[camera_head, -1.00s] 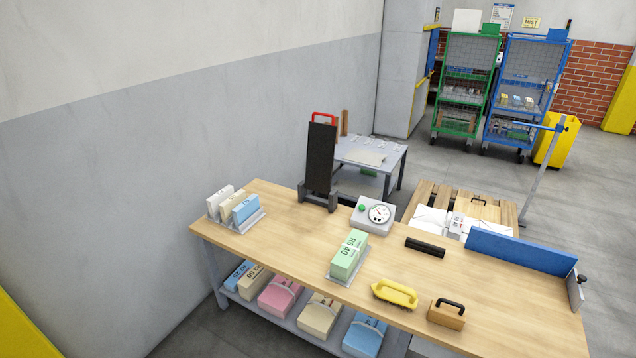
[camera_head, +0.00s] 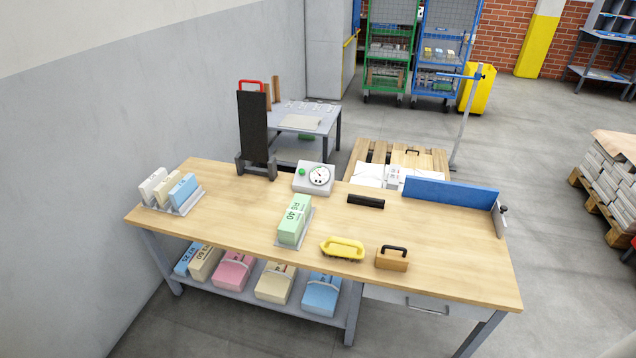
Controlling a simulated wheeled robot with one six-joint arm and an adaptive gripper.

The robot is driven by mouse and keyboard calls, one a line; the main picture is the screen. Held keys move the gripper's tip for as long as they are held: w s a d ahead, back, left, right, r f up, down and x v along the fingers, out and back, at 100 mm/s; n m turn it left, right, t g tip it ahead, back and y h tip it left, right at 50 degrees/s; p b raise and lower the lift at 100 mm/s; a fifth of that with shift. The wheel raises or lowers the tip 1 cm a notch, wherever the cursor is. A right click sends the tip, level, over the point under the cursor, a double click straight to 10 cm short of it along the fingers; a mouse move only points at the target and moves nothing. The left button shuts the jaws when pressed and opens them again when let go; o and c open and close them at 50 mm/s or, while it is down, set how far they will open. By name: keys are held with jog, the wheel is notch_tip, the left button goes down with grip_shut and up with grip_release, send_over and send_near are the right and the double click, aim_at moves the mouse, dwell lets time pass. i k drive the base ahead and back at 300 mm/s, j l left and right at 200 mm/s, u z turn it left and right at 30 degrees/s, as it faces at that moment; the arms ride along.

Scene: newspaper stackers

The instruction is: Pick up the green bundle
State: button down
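The green bundle (camera_head: 293,220) stands on a small grey tray (camera_head: 307,238) near the front middle of the wooden workbench (camera_head: 240,205). Its front carries dark printed marks. It is upright and nothing touches it from above. My gripper is not in view.
A black upright stand (camera_head: 254,130) and a rack of small bundles (camera_head: 186,206) are at left. A blue fence (camera_head: 450,192) edges the right.

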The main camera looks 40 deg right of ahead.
aim_at(289, 229)
jog(key=i+j, duration=0.2)
jog(key=i, duration=0.25)
jog(key=i+j, duration=0.2)
jog(key=i, duration=0.2)
jog(key=i+j, duration=0.2)
jog(key=i, duration=0.25)
jog(key=i+j+z, duration=0.1)
jog(key=i, duration=0.35)
jog(key=j, duration=0.1)
